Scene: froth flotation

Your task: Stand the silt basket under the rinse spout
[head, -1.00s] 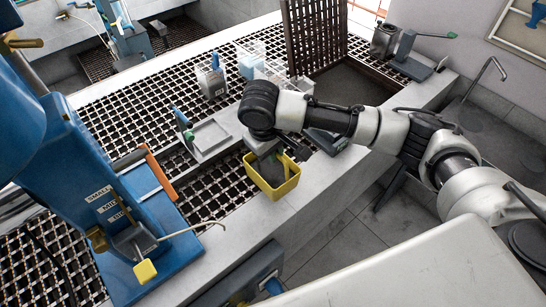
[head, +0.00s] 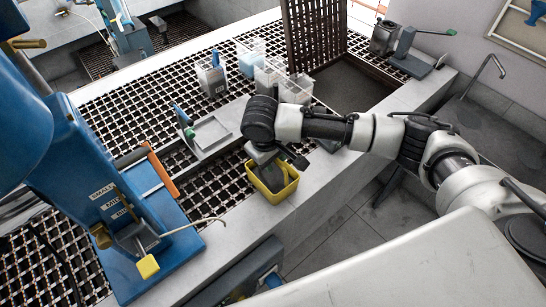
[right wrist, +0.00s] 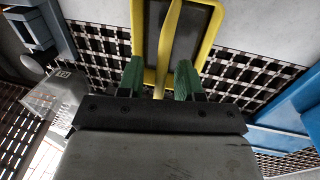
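The silt basket is a yellow open box (head: 276,194) with a dark inside, standing upright on the grating beside the pale front ledge. My right gripper (head: 266,164) points down over it and partly hides its far side. In the right wrist view, the green fingers of my right gripper (right wrist: 159,80) are apart, and the basket's yellow handle (right wrist: 169,42) runs between them with gaps visible on both sides. A bent grey spout (head: 488,68), likely the rinse spout, rises over a grey basin at the far right. My left gripper is not in view.
A blue machine (head: 105,200) with a thin pale tube stands left of the basket. A small grey tray (head: 210,134) and several clear containers (head: 268,78) sit behind it. An upright dark grid (head: 313,40) stands at the back.

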